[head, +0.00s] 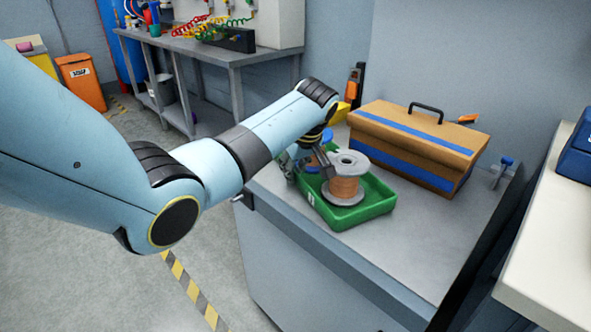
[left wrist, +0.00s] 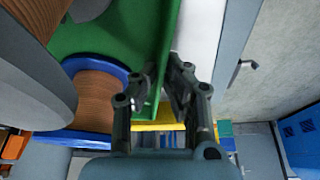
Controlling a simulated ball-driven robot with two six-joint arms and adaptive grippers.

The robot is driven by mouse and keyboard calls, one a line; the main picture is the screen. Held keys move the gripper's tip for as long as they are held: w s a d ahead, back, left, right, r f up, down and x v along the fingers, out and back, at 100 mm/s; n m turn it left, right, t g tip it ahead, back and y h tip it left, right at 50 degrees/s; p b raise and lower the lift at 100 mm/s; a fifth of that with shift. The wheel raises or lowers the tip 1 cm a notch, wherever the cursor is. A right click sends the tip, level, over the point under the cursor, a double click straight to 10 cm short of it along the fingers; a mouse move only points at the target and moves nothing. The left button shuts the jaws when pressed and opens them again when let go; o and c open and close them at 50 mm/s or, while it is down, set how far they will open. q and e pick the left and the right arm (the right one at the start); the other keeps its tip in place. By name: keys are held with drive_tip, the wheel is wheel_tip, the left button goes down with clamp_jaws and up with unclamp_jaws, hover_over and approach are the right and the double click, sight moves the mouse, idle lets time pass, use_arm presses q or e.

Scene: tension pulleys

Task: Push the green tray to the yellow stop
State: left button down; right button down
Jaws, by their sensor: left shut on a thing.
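The green tray (head: 365,210) lies on the grey bench top and carries a grey spool of copper-coloured wire (head: 346,188) and a blue spool (head: 327,136), partly hidden behind my gripper. My left gripper (head: 292,170) is at the tray's left side. In the left wrist view its fingers (left wrist: 160,88) are shut on the tray's rim (left wrist: 150,108), one on each side. A yellow piece, seemingly the stop (head: 338,113), shows beyond the tray, partly hidden by my arm. It also shows as a yellow bar (left wrist: 160,126) in the left wrist view. My right gripper is not in view.
A tan toolbox with blue bands (head: 415,145) stands close behind the tray on the right. The bench top (head: 425,228) is clear in front and to the right of the tray. A pale counter (head: 555,250) with a blue case stands at the far right.

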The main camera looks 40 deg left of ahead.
use_arm(q)
drive_tip(key=shift+w+a+r, duration=0.1)
drive_tip(key=shift+a, duration=0.5)
drive_tip(key=shift+w+a+r, duration=0.1)
drive_tip(key=shift+a, duration=0.45)
drive_tip(key=shift+w+a+f+p, duration=0.1)
drive_tip(key=shift+a+p, duration=0.1)
drive_tip(key=shift+p, duration=0.1)
drive_tip(key=c, duration=1.4)
unclamp_jaws()
drive_tip(key=shift+a+f, duration=0.15)
drive_tip(key=shift+a, duration=0.05)
drive_tip(key=shift+o, duration=0.2)
drive_tip(key=shift+d+r, duration=0.2)
drive_tip(key=shift+d, duration=0.1)
drive_tip(key=v, duration=1.1)
drive_tip(key=shift+r, duration=0.3)
drive_tip(key=shift+d, duration=0.15)
drive_tip(key=shift+c, duration=0.2)
